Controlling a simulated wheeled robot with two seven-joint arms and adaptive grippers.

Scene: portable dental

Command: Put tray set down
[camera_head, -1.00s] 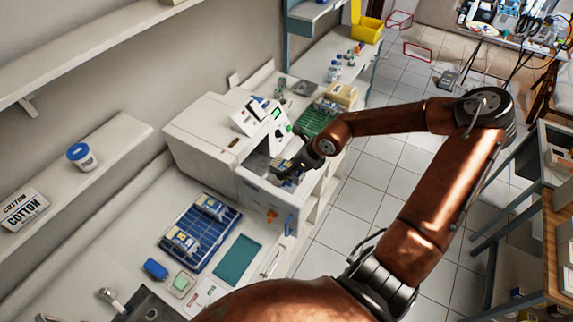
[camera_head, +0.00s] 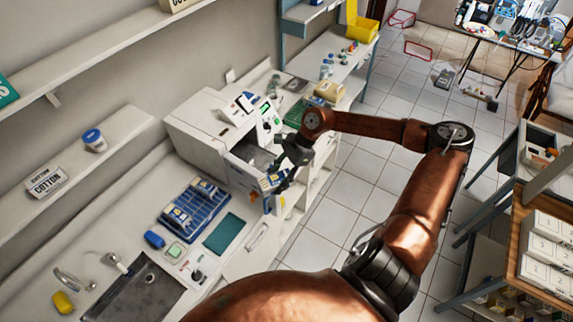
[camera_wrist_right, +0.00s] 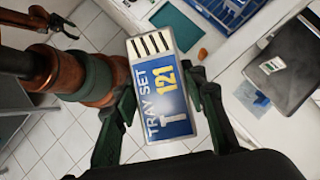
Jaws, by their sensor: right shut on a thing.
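A blue wire rack (camera_head: 186,228) on the counter, lower left of the gripper, holds other tray sets (camera_head: 204,187). My left gripper (camera_wrist_right: 56,24) shows small at the top left of the wrist view, with its fingers apart; it does not show in the head view.
The white machine (camera_head: 205,125) stands open behind the gripper. A teal mat (camera_head: 222,234) lies right of the rack. A blue item (camera_head: 154,239) and a sink (camera_head: 135,292) are nearer. Shelves run along the left wall.

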